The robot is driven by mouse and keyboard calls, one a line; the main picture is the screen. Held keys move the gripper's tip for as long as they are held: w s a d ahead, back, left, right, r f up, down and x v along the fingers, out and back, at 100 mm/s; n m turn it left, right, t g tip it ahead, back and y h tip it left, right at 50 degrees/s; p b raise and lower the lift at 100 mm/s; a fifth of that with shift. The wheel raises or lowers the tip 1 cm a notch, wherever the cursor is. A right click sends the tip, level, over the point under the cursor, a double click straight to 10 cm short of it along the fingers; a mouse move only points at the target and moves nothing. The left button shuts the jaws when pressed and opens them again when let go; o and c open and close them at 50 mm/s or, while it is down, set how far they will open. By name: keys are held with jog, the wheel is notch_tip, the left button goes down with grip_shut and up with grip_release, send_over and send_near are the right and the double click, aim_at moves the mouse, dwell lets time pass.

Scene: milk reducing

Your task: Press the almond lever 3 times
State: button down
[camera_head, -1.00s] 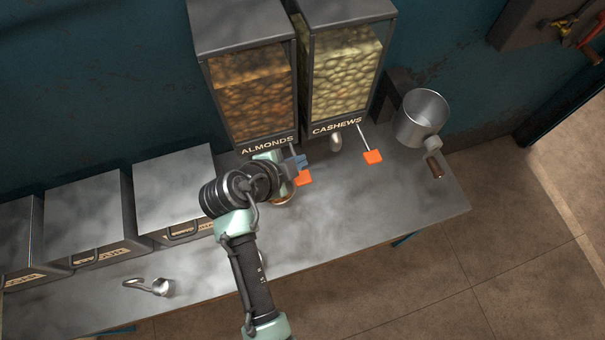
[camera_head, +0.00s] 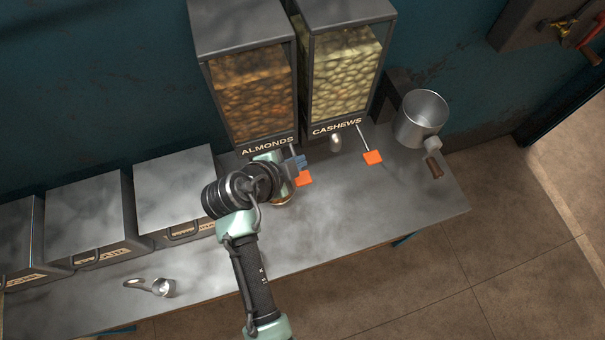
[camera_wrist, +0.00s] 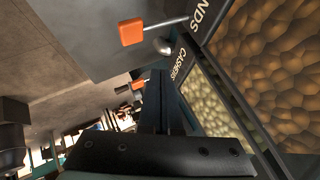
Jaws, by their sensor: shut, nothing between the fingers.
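The almond dispenser (camera_head: 253,95) stands at the back of the table, its front labelled ALMONDS. Its lever is a thin rod with an orange pad (camera_head: 303,178); in the wrist view this orange pad (camera_wrist: 132,32) shows at the upper left. My gripper (camera_head: 297,163) is shut and empty, with blue fingertips close to the almond lever, just behind its pad in the head view. I cannot tell whether they touch the lever. My wrist hides part of the space below the almond spout.
The cashew dispenser (camera_head: 340,75) stands right of the almonds, with its own orange lever (camera_head: 373,157). Grey bins (camera_head: 178,190) line the left, with a scoop (camera_head: 160,287) in front. The front right tabletop is clear.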

aim_at(301, 182)
jog(key=r+n+y+p, duration=0.1)
jog(key=n+p, duration=0.1)
jog(key=p, duration=0.1)
jog(key=r+n+t+y+p, duration=0.1)
jog(key=n+p, duration=0.1)
jog(key=p, duration=0.2)
jog(key=r+n+y+p, duration=0.1)
jog(key=r+y+p, duration=0.1)
jog(key=p, duration=0.1)
jog(key=shift+s+d+n+t, duration=0.2)
jog(key=shift+d+n+t, duration=0.1)
jog(key=shift+n+t, duration=0.1)
jog(key=shift+f, duration=0.1)
notch_tip(301, 182, down, 9)
jog(key=b, duration=0.7)
dwell(1.5)
jog(key=shift+f+b, duration=0.25)
jog(key=shift+b, duration=0.25)
